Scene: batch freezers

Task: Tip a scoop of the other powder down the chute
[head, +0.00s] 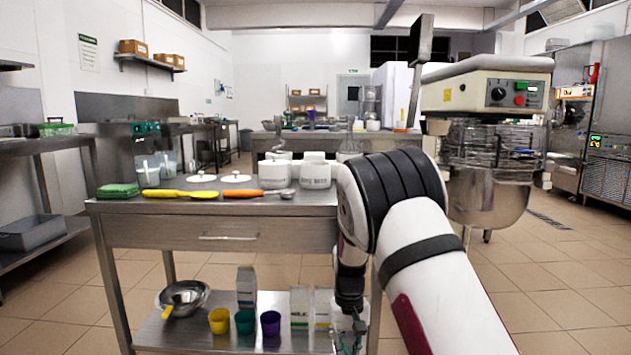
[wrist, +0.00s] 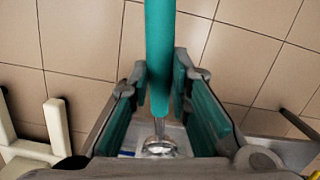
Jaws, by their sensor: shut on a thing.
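My gripper (head: 350,338) hangs low at the right end of the cart's lower shelf in the head view. In the wrist view my gripper (wrist: 170,100) has its teal pads around a long teal handle (wrist: 160,50) with a metal end (wrist: 160,145); it looks like a scoop, and its contents cannot be made out. Two white lettered jars, one at left (head: 275,175) and one at right (head: 315,175), stand on the cart top; their contents are hidden. The mixer (head: 497,105) stands behind my arm, with a dark slanted piece (head: 418,60) rising beside it, possibly the chute.
The steel cart top (head: 215,203) holds a green sponge (head: 117,190), a yellow-handled tool (head: 165,194), an orange-handled spoon (head: 235,193) and white lids (head: 236,178). Its lower shelf (head: 200,335) holds a metal bowl (head: 183,297), coloured cups (head: 245,320) and cartons.

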